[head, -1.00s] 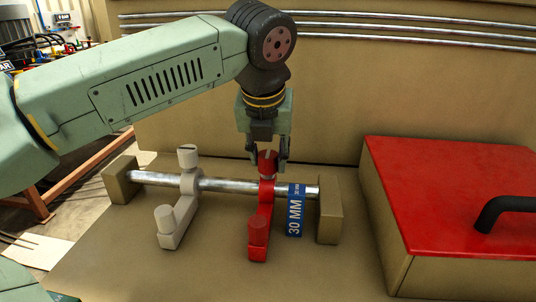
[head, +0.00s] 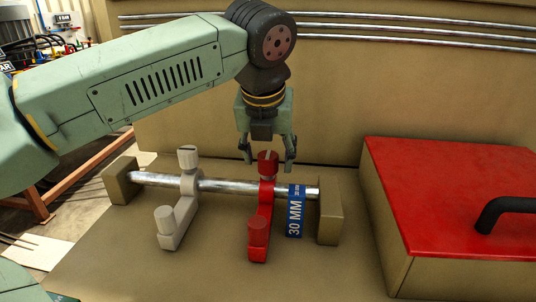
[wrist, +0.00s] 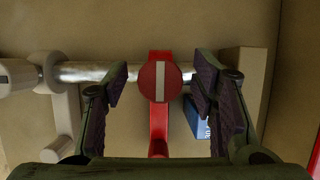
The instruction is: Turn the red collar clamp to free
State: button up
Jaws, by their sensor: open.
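The red collar clamp (head: 264,205) sits on a steel bar (head: 225,186), with a round red knob (head: 268,163) on top and a lower red post in front. In the wrist view the knob (wrist: 160,82) is seen from above, its white stripe running up and down the picture. My gripper (head: 267,165) points down over the knob. Its fingers (wrist: 160,95) are spread wide to the left and right of the knob, with clear gaps on both sides. Whether the fingertips are level with the knob is hard to tell.
A white clamp (head: 180,210) of like shape sits left on the same bar. A blue 30 MM tag (head: 296,212) hangs right of the red clamp. End blocks (head: 329,212) hold the bar. A red-lidded box (head: 455,185) with a black handle stands at the right.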

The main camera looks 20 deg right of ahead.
jog(key=v, duration=1.1)
jog(key=shift+s+r, duration=0.25)
jog(key=shift+r, duration=0.05)
jog(key=shift+a, duration=0.1)
